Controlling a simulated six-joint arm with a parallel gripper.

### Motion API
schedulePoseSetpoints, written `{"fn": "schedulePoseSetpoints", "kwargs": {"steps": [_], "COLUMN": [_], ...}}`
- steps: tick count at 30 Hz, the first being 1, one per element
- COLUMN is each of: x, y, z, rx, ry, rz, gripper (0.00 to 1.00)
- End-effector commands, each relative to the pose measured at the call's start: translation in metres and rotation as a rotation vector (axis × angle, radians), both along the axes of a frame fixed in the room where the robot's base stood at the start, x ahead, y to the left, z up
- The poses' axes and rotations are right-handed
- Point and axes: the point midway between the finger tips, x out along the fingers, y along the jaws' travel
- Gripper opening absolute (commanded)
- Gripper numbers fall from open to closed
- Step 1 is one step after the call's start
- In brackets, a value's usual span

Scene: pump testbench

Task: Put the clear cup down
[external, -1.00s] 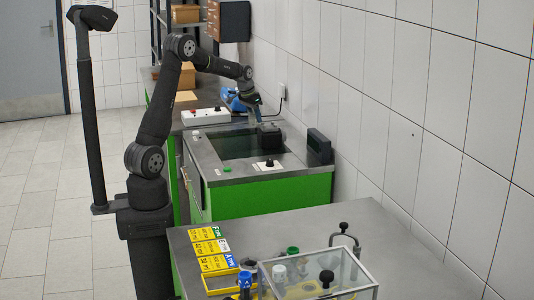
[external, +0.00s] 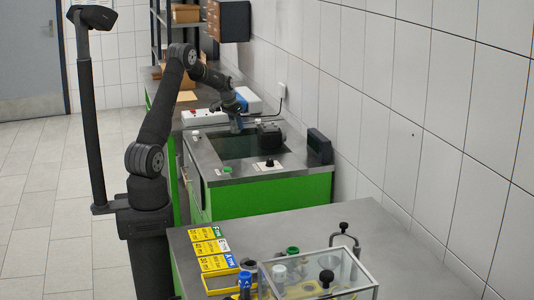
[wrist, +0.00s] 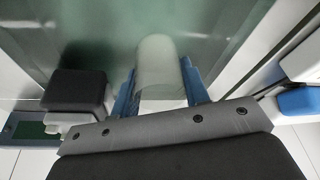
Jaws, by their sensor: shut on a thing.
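My gripper (wrist: 160,82) is shut on the clear cup (wrist: 157,62), with a blue finger on each side of it. The cup looks pale and see-through, and a greenish glass surface lies behind it in the wrist view. In the external view my gripper (external: 237,120) points down over the back left part of the sunken glass-topped area (external: 240,147) of the green bench. The cup is small and hard to make out there. I cannot tell whether its base touches anything.
A black motor-like block (external: 269,134) stands right of the gripper; a dark block (wrist: 75,90) shows in the wrist view. A white and blue box (external: 249,99) lies behind. A dark display (external: 318,147) stands at the right edge. The front table (external: 300,222) carries yellow cards and a clear case.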

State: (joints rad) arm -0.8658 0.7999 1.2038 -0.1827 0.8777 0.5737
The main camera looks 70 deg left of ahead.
Motion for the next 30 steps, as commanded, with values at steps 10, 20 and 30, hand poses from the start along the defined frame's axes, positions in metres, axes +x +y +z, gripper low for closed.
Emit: {"fn": "schedulePoseSetpoints", "kwargs": {"steps": [10, 20, 30], "x": [0.0, 0.0, 0.0], "y": [-0.001, -0.001, -0.001], "z": [-0.035, -0.038, -0.038], "rx": [-0.001, -0.002, -0.002], "ry": [0.001, 0.001, 0.001], "rz": [0.001, 0.0, 0.0], "gripper": [0.19, 0.51, 0.63]}}
